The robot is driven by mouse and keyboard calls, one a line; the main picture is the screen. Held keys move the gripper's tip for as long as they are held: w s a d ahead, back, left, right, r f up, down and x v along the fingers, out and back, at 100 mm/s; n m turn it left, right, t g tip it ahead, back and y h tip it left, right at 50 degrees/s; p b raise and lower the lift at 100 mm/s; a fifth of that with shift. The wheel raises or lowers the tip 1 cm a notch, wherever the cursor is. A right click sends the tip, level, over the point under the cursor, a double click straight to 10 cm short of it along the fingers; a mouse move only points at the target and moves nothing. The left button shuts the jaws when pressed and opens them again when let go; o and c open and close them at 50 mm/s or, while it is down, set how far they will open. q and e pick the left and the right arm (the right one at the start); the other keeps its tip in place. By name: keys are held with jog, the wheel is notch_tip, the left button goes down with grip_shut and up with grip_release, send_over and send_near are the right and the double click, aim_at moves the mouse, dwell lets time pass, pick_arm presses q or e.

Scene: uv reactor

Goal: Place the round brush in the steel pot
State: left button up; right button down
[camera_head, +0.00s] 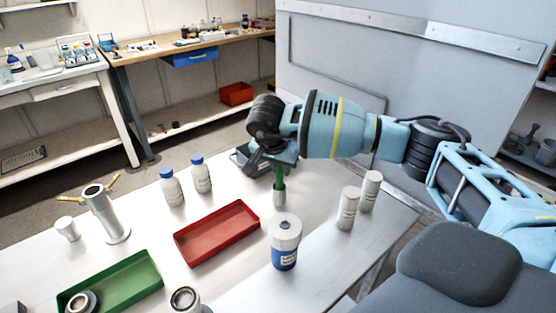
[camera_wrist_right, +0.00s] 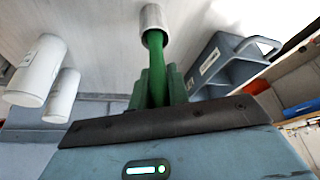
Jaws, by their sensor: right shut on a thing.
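The round brush shows as a green handle (camera_wrist_right: 155,52) in the right wrist view. My right gripper (camera_wrist_right: 158,78) is shut on it. In the head view the right gripper (camera_head: 277,165) is over the far part of the table, with the green handle (camera_head: 279,178) pointing down below it. The handle's lower end goes into the mouth of a small steel pot (camera_head: 279,198), which also shows in the right wrist view (camera_wrist_right: 152,18). The brush's head is hidden, and I cannot tell whether it touches the bottom. My left gripper is not in view.
A grey container (camera_wrist_right: 228,62) stands close beside the gripper. A blue-labelled white jar (camera_head: 285,243) is in front of the pot, and two white cylinders (camera_head: 348,208) are to its right. A red tray (camera_head: 217,250), green tray (camera_head: 140,280) and two bottles (camera_head: 172,187) are left.

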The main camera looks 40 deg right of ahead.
jog(key=shift+f, duration=0.55)
jog(key=c, duration=1.3)
grip_release()
jog(key=shift+o, duration=0.2)
jog(key=shift+a, duration=0.1)
